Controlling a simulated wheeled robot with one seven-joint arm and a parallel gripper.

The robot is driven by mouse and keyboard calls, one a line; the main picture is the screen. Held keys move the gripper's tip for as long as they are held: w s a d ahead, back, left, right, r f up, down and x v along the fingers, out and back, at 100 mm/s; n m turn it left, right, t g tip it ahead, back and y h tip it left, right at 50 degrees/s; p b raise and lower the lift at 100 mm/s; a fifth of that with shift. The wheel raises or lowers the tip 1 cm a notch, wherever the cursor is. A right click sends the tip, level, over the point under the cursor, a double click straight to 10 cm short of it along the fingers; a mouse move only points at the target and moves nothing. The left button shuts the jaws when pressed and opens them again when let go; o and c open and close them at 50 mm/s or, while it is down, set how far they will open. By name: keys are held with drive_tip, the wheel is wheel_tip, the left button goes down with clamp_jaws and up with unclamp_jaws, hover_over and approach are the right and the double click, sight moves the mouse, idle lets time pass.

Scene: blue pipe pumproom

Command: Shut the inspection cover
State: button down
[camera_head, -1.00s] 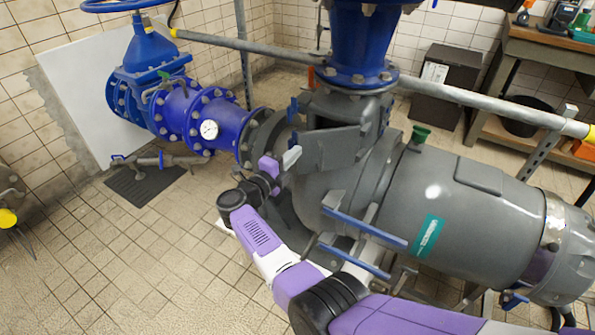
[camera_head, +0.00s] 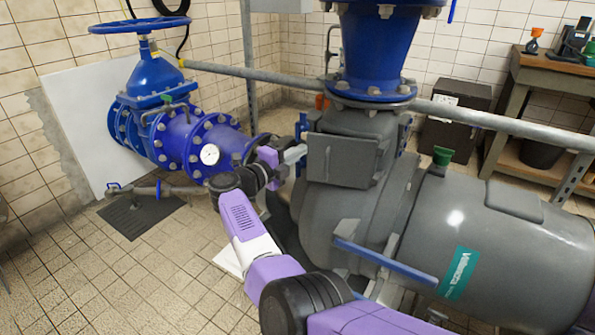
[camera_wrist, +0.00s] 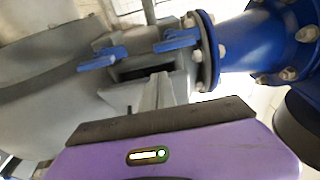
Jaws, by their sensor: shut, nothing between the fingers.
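The inspection cover (camera_head: 342,161) is a flat grey square plate on the pump casing below the blue vertical pipe, facing the head camera. I cannot tell exactly how far it stands from its seat. In the wrist view a dark slot-like opening (camera_wrist: 150,70) shows in the casing, with blue latches (camera_wrist: 100,59) on either side of it. My gripper (camera_head: 299,152) is just left of the cover's left edge, shut and empty. Its closed fingers (camera_wrist: 160,82) point towards the dark opening in the wrist view. Contact with the cover cannot be told.
A long grey rail (camera_head: 480,116) runs behind the pump. A blue bar (camera_head: 385,262) juts out near my arm. A workbench (camera_head: 545,75) is at the back right.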

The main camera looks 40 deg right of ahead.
drive_tip(key=shift+w+d+b, duration=1.2)
drive_tip(key=shift+d+b, duration=0.2)
drive_tip(key=shift+b, duration=0.7)
drive_tip(key=shift+r, duration=0.1)
